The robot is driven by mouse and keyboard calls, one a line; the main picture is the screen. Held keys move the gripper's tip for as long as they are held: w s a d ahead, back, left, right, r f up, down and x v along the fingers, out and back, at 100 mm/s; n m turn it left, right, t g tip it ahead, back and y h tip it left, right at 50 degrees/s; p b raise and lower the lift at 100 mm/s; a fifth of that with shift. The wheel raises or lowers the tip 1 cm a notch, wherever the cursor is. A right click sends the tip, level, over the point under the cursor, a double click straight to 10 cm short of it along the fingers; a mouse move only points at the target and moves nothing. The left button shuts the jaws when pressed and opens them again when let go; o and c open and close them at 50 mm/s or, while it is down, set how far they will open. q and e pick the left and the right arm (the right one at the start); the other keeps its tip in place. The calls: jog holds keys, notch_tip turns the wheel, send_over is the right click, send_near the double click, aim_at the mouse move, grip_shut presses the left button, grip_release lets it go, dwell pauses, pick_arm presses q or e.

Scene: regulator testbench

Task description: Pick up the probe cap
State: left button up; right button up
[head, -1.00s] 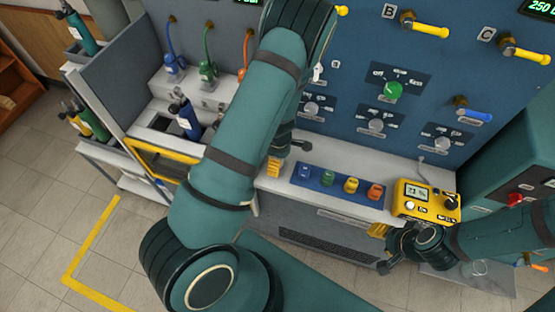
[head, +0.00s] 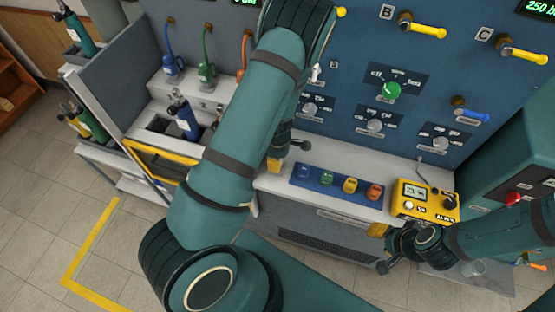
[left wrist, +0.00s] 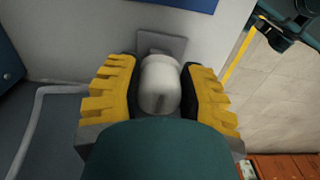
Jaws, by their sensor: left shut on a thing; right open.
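A pale grey, rounded cylindrical piece, which looks like the probe cap (left wrist: 160,84), sits between the yellow fingers of my left gripper (left wrist: 159,95) in the left wrist view. The fingers are closed against its two sides. A small grey square plate (left wrist: 165,43) shows just behind it. In the head view my left gripper (head: 275,166) is at the left end of the pale bench ledge; my arm hides much of it, and the cap cannot be made out there. My right gripper (head: 378,230) is open and empty, in front of the ledge near the yellow tester.
A blue strip (head: 318,184) with several coloured caps lies on the ledge. The yellow tester (head: 410,209) stands to its right. The blue panel (head: 345,50) with knobs and yellow-handled valves rises behind. Gas bottles (head: 187,118) stand at left.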

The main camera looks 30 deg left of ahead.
pick_arm(q)
notch_tip(320, 180, up, 28)
jog(key=p, duration=0.3)
jog(key=shift+f+p, duration=0.25)
jog(key=shift+p, duration=0.05)
